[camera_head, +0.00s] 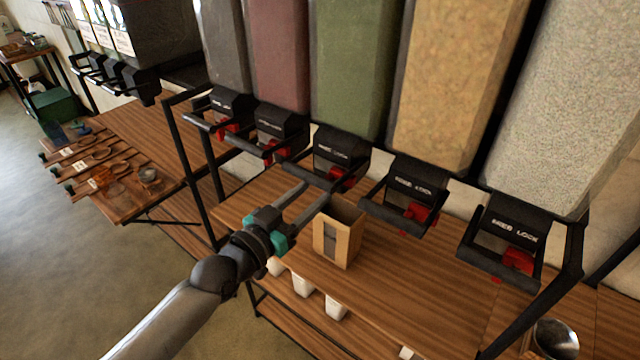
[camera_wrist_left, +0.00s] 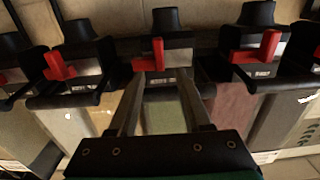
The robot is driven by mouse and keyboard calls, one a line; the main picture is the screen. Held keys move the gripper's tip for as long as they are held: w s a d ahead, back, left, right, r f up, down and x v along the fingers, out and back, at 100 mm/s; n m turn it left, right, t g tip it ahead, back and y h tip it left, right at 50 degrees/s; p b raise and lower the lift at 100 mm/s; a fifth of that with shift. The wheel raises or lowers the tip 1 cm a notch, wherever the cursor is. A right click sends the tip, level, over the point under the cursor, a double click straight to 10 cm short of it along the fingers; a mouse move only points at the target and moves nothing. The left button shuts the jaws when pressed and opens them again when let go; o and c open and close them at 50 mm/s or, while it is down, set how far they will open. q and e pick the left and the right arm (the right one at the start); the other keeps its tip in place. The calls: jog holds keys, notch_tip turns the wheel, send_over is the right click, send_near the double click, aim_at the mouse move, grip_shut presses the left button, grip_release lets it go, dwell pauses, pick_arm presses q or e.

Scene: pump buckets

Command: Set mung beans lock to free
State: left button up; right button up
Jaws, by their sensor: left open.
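The green dispenser (camera_head: 350,60), which I take to be the mung beans one, stands in the middle of the row. Its black outlet housing (camera_head: 340,147) carries a partly readable white label and a red lock lever (camera_head: 340,178). My left gripper (camera_head: 315,191) is open and empty, just below and in front of this outlet. In the left wrist view, the picture is upside down: the red lever (camera_wrist_left: 150,60) lies at the ends of my two fingers, close to the left one. I cannot tell whether a finger touches it. The right gripper is out of view.
Neighbouring outlets with red levers (camera_head: 275,150) (camera_head: 418,215) sit close on both sides. White cups (camera_head: 305,284) stand on a lower level. A metal cup (camera_head: 553,340) stands at the lower right.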

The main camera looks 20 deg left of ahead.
pick_arm(q)
jog(key=shift+x, duration=1.8)
grip_shut()
